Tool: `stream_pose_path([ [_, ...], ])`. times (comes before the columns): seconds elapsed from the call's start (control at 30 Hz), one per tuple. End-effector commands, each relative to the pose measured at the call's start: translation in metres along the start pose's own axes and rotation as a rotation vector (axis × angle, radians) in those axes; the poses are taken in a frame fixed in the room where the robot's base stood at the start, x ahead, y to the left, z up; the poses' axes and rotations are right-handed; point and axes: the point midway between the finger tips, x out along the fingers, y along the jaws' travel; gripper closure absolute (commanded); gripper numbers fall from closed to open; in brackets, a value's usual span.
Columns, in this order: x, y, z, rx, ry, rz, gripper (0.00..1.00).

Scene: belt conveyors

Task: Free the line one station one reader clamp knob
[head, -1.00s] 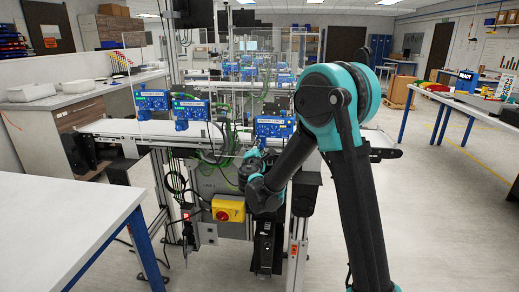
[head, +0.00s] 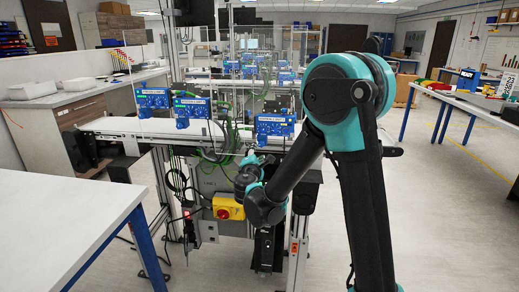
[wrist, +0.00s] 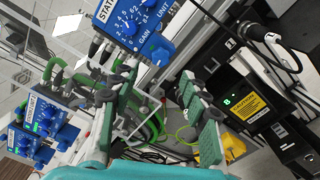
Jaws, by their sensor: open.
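My gripper (wrist: 148,86) is open in the wrist view, its two green-and-grey fingers apart with no object seen held between them. In the head view my gripper (head: 252,161) is small, at the near edge of the conveyor, below a blue station box (head: 273,126). The wrist view shows a blue station box (wrist: 132,20) with dials and knobs beyond the fingertips; its label is partly cut off. I cannot pick out the reader clamp knob for certain; clutter and my fingers may hide it.
A white conveyor belt (head: 115,126) runs across. More blue boxes stand left, at the belt (head: 190,108). A yellow panel with a red switch (head: 228,207) is below. Green cables (wrist: 155,128) and a black unit with a yellow label (wrist: 245,106) lie close to the fingers. A white table (head: 60,225) stands front left.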

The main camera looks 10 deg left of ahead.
Motion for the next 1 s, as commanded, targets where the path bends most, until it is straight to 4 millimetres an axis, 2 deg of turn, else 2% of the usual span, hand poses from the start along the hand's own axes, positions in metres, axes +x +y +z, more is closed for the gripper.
stream_pose_path([
  [0.1, -0.024, 0.0, -0.001, 0.0, 0.003, 0.001, 0.54],
  [0.3, -0.047, 0.0, 0.0, 0.0, 0.001, 0.0, 0.54],
  [0.77, -0.051, -0.002, 0.003, 0.006, -0.003, -0.007, 0.54],
  [0.87, -0.048, -0.015, 0.021, 0.05, -0.024, -0.054, 0.54],
  [0.97, -0.047, -0.044, 0.06, 0.155, -0.07, -0.158, 0.54],
  [1.0, -0.048, -0.061, 0.08, 0.212, -0.096, -0.214, 0.54],
])
